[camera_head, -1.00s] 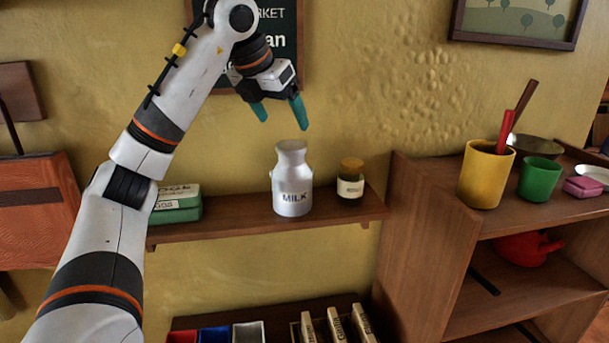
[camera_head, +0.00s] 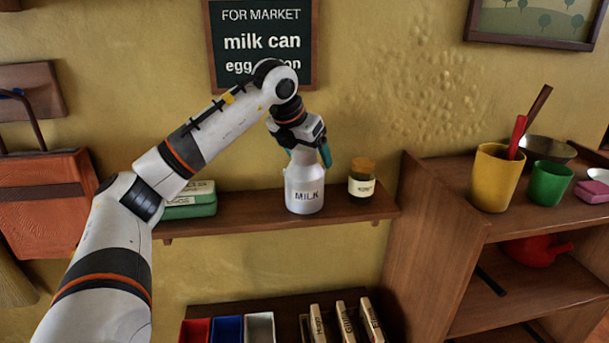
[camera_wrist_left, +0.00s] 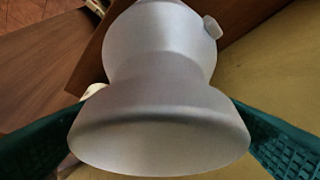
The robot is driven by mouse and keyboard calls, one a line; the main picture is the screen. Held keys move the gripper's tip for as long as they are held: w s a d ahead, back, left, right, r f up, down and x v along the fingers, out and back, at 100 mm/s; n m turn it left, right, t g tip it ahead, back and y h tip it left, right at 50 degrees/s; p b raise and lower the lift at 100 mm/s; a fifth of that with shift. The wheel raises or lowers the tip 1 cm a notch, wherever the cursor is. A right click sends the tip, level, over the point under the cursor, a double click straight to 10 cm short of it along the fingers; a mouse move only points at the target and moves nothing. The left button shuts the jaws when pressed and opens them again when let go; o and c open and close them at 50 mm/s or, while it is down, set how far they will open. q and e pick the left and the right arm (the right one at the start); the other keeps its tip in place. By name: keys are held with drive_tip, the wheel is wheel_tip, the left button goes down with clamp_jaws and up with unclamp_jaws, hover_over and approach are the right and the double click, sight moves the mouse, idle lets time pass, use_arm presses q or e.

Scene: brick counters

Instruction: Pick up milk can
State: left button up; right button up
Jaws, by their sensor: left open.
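The silver milk can (camera_head: 304,190), marked MILK, stands upright on the wall shelf (camera_head: 246,224). The open teal fingers (camera_wrist_left: 160,140) show on both sides of the mouth. I cannot tell whether they touch the can. My right gripper is not in view.
A green egg box (camera_head: 190,200) sits left of the can and a small jar with a yellowish lid (camera_head: 361,178) stands close on its right. A wooden cabinet (camera_head: 425,240) with a yellow cup (camera_head: 494,178) stands further right. The wall is close behind.

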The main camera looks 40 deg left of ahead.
use_arm(q)
drive_tip(key=c, duration=1.4)
drive_tip(key=shift+c, duration=0.6)
